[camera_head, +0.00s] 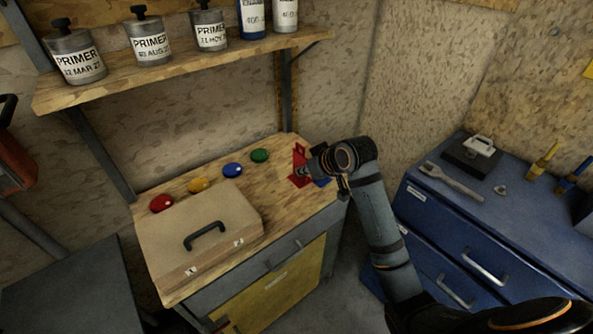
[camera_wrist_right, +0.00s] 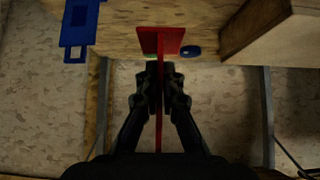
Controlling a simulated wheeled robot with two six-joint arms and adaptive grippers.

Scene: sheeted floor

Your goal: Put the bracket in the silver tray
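A red bracket (camera_head: 299,166) with an upright plate is at the right back of the wooden workbench. In the right wrist view the red bracket (camera_wrist_right: 160,42) looks T-shaped, its thin plate running between my fingers. My right gripper (camera_head: 308,171) is at the bracket, and its fingertips (camera_wrist_right: 161,76) close on the plate from both sides. Whether the bracket still touches the bench is not clear. A blue bracket-like piece (camera_head: 323,182) lies beside it and shows in the wrist view (camera_wrist_right: 80,28). I cannot make out a silver tray. My left gripper is not visible.
A beige case (camera_head: 200,232) fills the bench front, with red (camera_head: 162,203), yellow (camera_head: 198,185), blue (camera_head: 232,170) and green (camera_head: 260,155) discs behind. A shelf (camera_head: 180,68) of cans hangs above. The blue cabinet (camera_head: 470,228) at right holds a dark box (camera_head: 462,160) and tools.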

